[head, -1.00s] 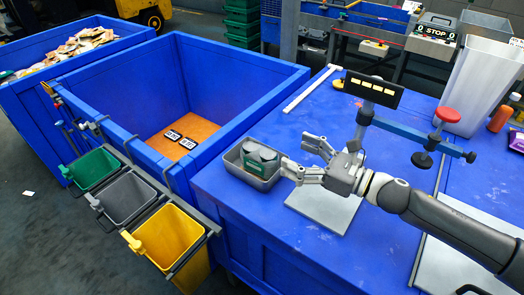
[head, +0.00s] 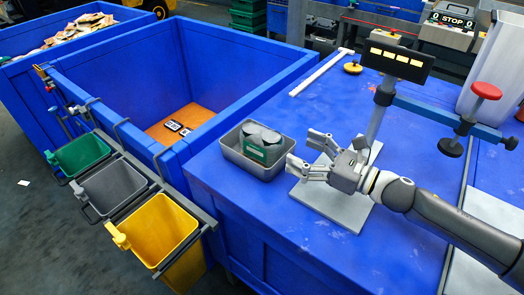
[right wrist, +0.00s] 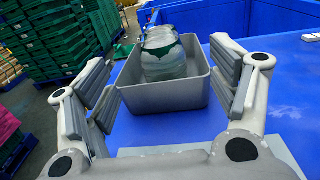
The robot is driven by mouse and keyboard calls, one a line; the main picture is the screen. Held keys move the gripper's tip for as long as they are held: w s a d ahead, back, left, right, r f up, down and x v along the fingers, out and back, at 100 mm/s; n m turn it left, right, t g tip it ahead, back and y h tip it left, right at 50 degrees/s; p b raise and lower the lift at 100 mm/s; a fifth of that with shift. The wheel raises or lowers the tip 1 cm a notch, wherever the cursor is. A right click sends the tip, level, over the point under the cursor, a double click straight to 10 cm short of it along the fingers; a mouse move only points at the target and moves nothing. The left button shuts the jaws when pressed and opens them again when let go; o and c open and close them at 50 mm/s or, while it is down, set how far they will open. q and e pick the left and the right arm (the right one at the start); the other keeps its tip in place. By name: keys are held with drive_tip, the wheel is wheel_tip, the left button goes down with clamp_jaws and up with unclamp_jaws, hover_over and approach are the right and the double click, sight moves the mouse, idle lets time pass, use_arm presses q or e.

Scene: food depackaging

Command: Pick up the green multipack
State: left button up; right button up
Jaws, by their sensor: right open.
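The green multipack (head: 257,152) is a pair of grey-topped cans or tubs with a green band. It sits in a grey metal tray (head: 270,175) on the blue table, near the table's left edge. In the right wrist view the multipack (right wrist: 165,62) stands in the tray (right wrist: 150,98), straight ahead between my fingers. My right gripper (head: 305,155) is open and empty, just right of the tray, with its fingers pointing at it. It also shows in the right wrist view (right wrist: 168,92), its fingers spread wide to either side of the tray. My left gripper is not in view.
A scale with a dark display (head: 397,62) and a grey plate (head: 335,205) stands beside my right arm. Green (head: 83,155), grey (head: 113,190) and yellow (head: 160,232) bins hang on a large blue bin (head: 240,85) at left.

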sight(266, 133)
drive_tip(key=shift+w+a+r, duration=0.15)
drive_tip(key=shift+a, duration=0.2)
drive_tip(key=p+x, duration=0.2)
drive_tip(key=x, duration=0.2)
drive_tip(key=shift+w+a, duration=0.25)
drive_tip(key=shift+a, duration=0.1)
drive_tip(key=shift+w+a+p, duration=0.25)
drive_tip(key=shift+a+p, duration=0.05)
drive_tip(key=shift+a, duration=0.1)
drive_tip(key=p+x, duration=0.1)
drive_tip(key=x, duration=0.2)
drive_tip(key=shift+w, duration=0.15)
drive_tip(key=shift+w+a+p, duration=0.3)
drive_tip(key=shift+a+p, duration=0.05)
drive_tip(key=shift+a, duration=0.1)
drive_tip(key=shift+c, duration=0.4)
